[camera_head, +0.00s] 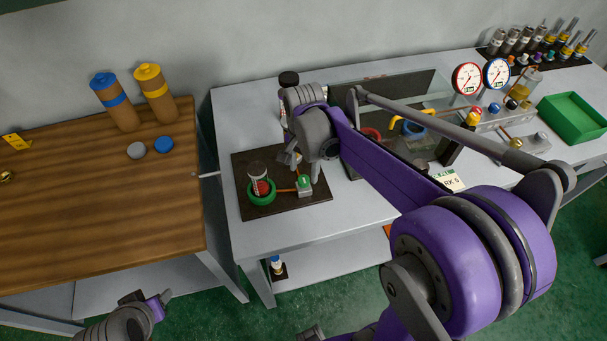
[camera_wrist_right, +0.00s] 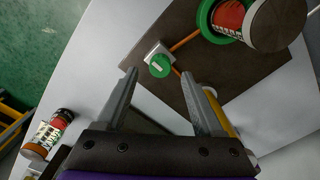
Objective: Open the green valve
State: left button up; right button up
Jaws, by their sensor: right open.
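The green valve (camera_head: 304,182) is a small round knob on a pale block, on a dark board (camera_head: 310,204) on the grey bench. It also shows in the right wrist view (camera_wrist_right: 160,65), with a pale bar mark on its face. Orange pipes lead from the block. My right gripper (camera_wrist_right: 165,88) is open and empty; in the right wrist view the valve appears just beyond and between its fingertips. In the head view the right gripper (camera_head: 292,158) hangs above the board, behind the valve. My left gripper (camera_head: 158,301) is low at the left; its finger opening is unclear.
A green ring (camera_head: 262,197) holding a red item sits left of the valve. A wooden table (camera_head: 100,195) with blue and yellow-topped cylinders stands left. Gauges (camera_head: 467,78) and a green tray (camera_head: 573,117) are right.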

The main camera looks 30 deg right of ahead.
aim_at(304, 179)
jog(key=shift+f, duration=1.5)
jog(key=shift+c, duration=0.3)
grip_shut()
